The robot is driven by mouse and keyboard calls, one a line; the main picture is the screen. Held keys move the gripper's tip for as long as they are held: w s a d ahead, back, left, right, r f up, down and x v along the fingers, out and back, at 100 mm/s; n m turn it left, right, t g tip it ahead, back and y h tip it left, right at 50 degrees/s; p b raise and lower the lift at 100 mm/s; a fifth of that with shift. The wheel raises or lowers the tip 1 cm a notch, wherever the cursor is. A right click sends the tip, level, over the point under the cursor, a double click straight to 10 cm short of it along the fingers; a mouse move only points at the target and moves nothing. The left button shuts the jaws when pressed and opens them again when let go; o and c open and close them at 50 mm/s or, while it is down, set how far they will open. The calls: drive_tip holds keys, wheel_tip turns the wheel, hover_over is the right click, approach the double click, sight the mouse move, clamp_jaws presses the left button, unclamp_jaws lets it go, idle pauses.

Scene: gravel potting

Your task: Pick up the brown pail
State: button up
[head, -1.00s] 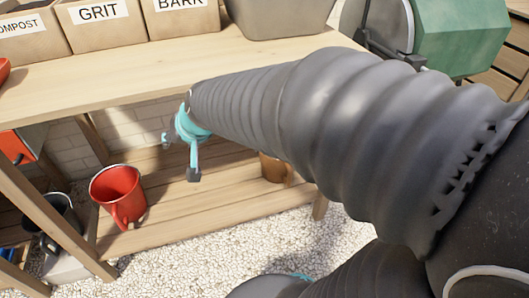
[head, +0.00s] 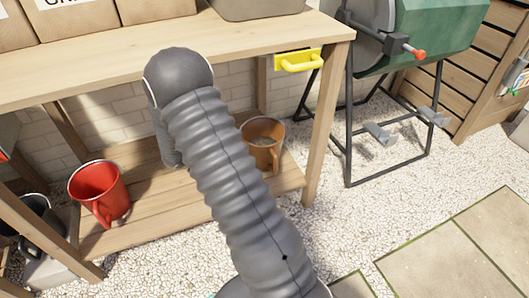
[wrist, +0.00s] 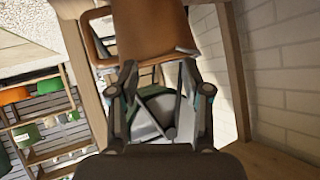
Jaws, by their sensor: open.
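The brown pail (head: 262,146) stands upright at the right end of the bench's lower shelf (head: 165,218), with its rim open to the top and its handle toward the front in the head view. In the wrist view the brown pail (wrist: 150,28) fills the top middle, cut by the frame edge, with its curved handle to the left. My gripper (wrist: 160,75) is open and empty, its two fingers spread just short of the pail in the wrist view. In the head view my arm hides the gripper.
A red pail (head: 98,188) stands on the left of the shelf, with a dark pail (head: 40,222) further left. A bench leg (head: 325,130) is just right of the brown pail. Gravel (head: 365,220) is clear at right.

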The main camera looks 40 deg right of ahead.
sight(276, 164)
drive_tip(key=s+d+f+m+g+h, duration=0.2)
drive_tip(key=s+f+m+g, duration=0.15)
drive_tip(key=s+g, duration=0.35)
drive_tip(key=shift+n+t, duration=0.35)
drive_tip(key=shift+t, duration=0.05)
drive_tip(key=x, duration=0.6)
drive_tip(key=s+b+x, duration=0.1)
drive_tip(key=x, duration=0.2)
drive_tip(key=shift+a+f, duration=0.2)
drive_tip(key=shift+f, duration=0.1)
drive_tip(key=shift+w+b+x, duration=0.15)
drive_tip(key=shift+x, duration=0.7)
drive_tip(key=shift+w+b+x, duration=0.2)
drive_tip(key=shift+x, duration=0.7)
drive_tip(key=shift+w+b+x, duration=0.15)
drive_tip(key=shift+x, duration=0.7)
drive_tip(key=shift+d+r, duration=0.1)
drive_tip(key=shift+r, duration=0.05)
clamp_jaws()
drive_tip(key=shift+r, duration=0.1)
